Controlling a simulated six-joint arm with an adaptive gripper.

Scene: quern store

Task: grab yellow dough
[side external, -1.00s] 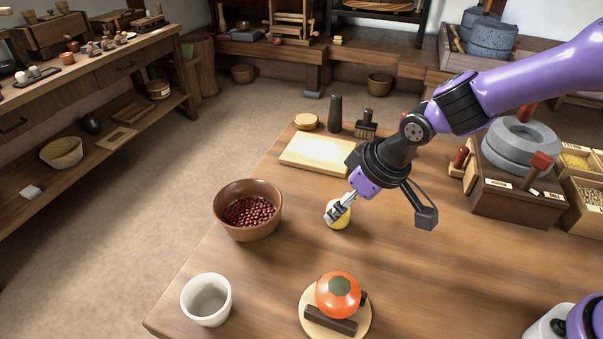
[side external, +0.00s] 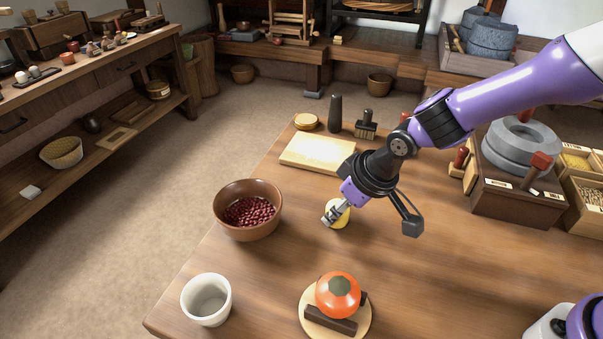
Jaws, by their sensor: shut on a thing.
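The yellow dough (side external: 342,220) is a small pale yellow lump at the middle of the wooden table, right of the brown bowl. My gripper (side external: 333,215) comes down on it from the upper right, tilted, with its fingers shut on the dough. The fingers hide part of the dough. It looks to be at table level; whether it touches the wood I cannot tell.
A brown bowl of red beans (side external: 248,209) stands close on the left. A pale board (side external: 317,152) lies behind. A white cup (side external: 207,299) and a plate with an orange persimmon (side external: 338,295) stand in front. A stone quern (side external: 520,146) is at the right. Table right of the dough is clear.

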